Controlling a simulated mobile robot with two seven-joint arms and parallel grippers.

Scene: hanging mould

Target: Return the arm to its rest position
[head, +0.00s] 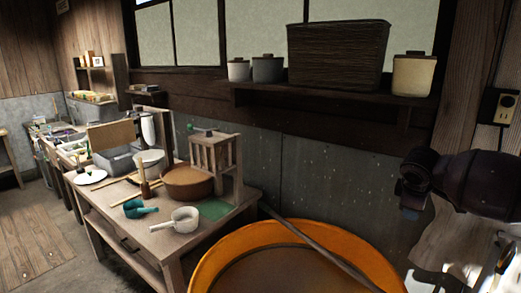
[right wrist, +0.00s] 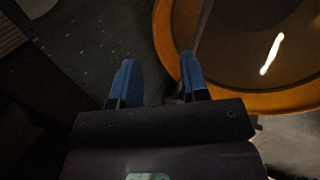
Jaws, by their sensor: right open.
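My right arm (head: 475,182) reaches in from the right edge in the head view, dark and raised beside the wall. Its gripper (head: 411,203) is at the arm's left end, above and to the right of a large orange tub. In the right wrist view the two blue fingers of the gripper (right wrist: 159,78) are spread apart with nothing between them. The orange tub (right wrist: 290,103) lies beyond the right finger there. My left gripper is in neither view.
A wooden workbench (head: 152,240) holds a teal scoop (head: 140,209), a white ladle-like pot (head: 184,220) and a brown round tub (head: 188,183). A long stick (head: 318,247) leans across the orange tub (head: 215,262). A wall shelf (head: 330,98) carries jars and a dark basket (head: 337,55).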

